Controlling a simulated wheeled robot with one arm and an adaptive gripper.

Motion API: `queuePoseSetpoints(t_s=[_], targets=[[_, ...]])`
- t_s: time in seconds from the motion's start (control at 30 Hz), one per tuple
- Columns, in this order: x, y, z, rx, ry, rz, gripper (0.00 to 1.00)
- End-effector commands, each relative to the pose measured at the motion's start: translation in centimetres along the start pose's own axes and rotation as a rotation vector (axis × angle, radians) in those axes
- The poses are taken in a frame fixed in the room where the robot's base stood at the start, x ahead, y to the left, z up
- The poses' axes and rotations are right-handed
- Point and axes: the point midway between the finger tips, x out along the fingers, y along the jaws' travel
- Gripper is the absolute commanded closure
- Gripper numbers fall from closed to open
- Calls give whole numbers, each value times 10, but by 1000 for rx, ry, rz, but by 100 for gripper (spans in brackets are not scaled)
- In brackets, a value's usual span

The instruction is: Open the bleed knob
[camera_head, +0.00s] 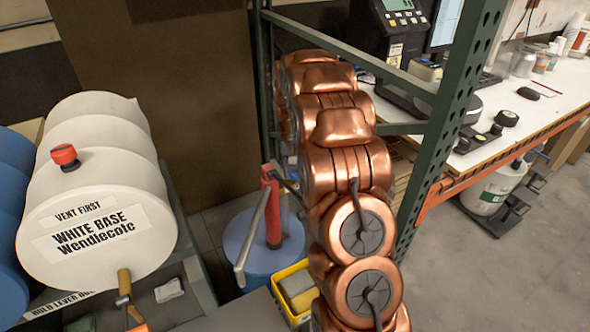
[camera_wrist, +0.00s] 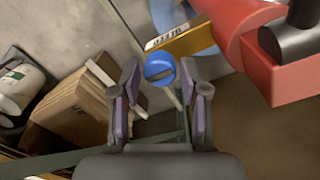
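A round blue knob (camera_wrist: 159,68) with a bar across its face shows in the wrist view. It sits beside a yellow strip (camera_wrist: 190,40) with a small white label, too small to read surely. My gripper (camera_wrist: 160,84) is open, with one finger to each side of the knob in the picture. No contact shows; I cannot tell the distance left to the knob. In the head view my copper-coloured arm hides the gripper and I do not see the blue knob there.
In the head view a white drum (camera_head: 105,225) with a red cap (camera_head: 64,157) lies at left. A red pump (camera_head: 271,205) stands on a blue drum (camera_head: 262,250). A green rack post (camera_head: 450,120) rises close beside my arm.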

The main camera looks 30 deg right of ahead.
Motion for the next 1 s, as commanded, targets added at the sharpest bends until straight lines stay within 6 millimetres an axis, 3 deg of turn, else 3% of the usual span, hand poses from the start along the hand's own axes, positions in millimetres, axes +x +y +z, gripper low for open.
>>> queuePoseSetpoints(t_s=[0.4,0.73,1.0], targets=[[0,0,0,0,0,0,100],[2,0,0,-60,3,1,100],[4,-2,0,-245,12,0,100]])
